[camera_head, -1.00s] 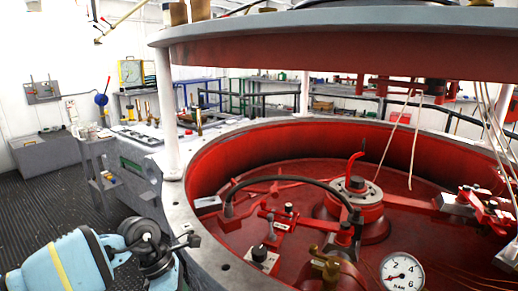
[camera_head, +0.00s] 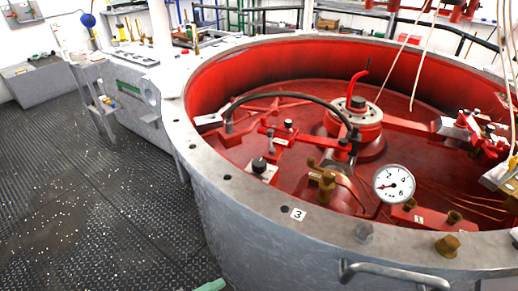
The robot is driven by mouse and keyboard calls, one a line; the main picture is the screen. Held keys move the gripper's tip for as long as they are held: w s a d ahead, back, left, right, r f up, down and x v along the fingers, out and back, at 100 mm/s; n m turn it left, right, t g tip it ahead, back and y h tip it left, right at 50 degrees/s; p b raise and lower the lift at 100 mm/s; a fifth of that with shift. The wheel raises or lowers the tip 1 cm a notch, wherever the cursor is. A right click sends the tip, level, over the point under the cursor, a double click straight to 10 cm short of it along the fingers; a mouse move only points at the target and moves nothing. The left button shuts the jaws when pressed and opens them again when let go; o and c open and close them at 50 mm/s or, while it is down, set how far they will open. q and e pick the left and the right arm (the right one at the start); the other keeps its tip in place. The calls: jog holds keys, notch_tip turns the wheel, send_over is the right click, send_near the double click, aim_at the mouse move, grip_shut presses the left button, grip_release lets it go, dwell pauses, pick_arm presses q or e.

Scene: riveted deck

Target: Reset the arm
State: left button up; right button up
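Neither of my grippers shows in the head view now, and I cannot make out either arm. A small pale green piece (camera_head: 211,286) shows at the bottom edge, mostly cut off; I cannot tell what it is. In front of me stands a large round grey vessel (camera_head: 235,215) with a red inside. In it are a curved black hose (camera_head: 290,97), a red hub with a bent red handle (camera_head: 355,108), brass fittings (camera_head: 326,186) and a white dial gauge (camera_head: 394,184).
The vessel's rim (camera_head: 215,165) carries bolts and a label "3", and a metal handle (camera_head: 395,272) juts from its near side. The dark riveted floor (camera_head: 90,200) at left is clear. A grey box (camera_head: 38,80) and a bench (camera_head: 130,95) stand behind it.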

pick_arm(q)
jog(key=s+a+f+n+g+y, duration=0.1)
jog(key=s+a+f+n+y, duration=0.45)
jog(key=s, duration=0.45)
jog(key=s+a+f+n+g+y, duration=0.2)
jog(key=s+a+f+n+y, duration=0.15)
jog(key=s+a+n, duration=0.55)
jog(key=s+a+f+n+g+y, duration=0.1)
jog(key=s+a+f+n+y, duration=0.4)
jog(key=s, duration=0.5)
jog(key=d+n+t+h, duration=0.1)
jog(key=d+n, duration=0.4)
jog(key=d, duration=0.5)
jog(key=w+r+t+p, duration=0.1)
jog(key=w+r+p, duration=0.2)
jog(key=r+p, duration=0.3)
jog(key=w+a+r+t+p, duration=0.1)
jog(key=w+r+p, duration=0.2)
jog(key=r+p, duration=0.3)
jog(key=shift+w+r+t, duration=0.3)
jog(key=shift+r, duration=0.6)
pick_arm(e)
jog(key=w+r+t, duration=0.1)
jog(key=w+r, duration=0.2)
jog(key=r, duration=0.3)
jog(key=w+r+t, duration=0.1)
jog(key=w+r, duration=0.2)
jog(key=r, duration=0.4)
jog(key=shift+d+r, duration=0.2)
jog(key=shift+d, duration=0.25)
